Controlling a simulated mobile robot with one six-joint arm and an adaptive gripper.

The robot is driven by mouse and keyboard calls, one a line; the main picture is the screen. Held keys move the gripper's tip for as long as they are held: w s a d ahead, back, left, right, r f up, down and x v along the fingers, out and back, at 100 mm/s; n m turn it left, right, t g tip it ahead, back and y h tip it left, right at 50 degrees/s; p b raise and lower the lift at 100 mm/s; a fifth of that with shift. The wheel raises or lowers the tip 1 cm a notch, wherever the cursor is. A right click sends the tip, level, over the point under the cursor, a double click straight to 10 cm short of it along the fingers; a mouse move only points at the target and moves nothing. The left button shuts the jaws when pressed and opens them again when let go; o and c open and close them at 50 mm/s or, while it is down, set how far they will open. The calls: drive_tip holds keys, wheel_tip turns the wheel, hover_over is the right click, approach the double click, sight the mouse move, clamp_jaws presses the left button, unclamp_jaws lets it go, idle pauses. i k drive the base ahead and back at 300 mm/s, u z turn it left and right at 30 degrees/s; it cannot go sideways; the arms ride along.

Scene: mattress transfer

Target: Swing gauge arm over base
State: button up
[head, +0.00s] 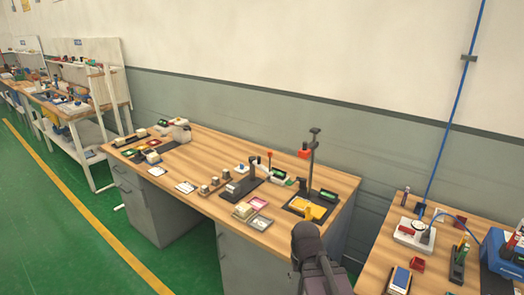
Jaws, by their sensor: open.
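On the wooden workbench, toward its right end, a dark gauge stand has a tall upright post (312,160). An orange-red piece (304,153), likely on the gauge arm, sits left of the post partway up. A dark part of my arm rises at the bottom; my gripper's fingers do not show.
Left of the stand on the workbench (215,155) are a second dark fixture (237,190), pink and grey trays (259,222) and small blocks. A right-hand table (375,265) holds a blue device (500,255) and a white power strip. Green floor is free at left.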

sight(251, 159)
drive_tip(key=u, duration=0.1)
drive_tip(key=i, duration=1.25)
drive_tip(key=u, duration=0.4)
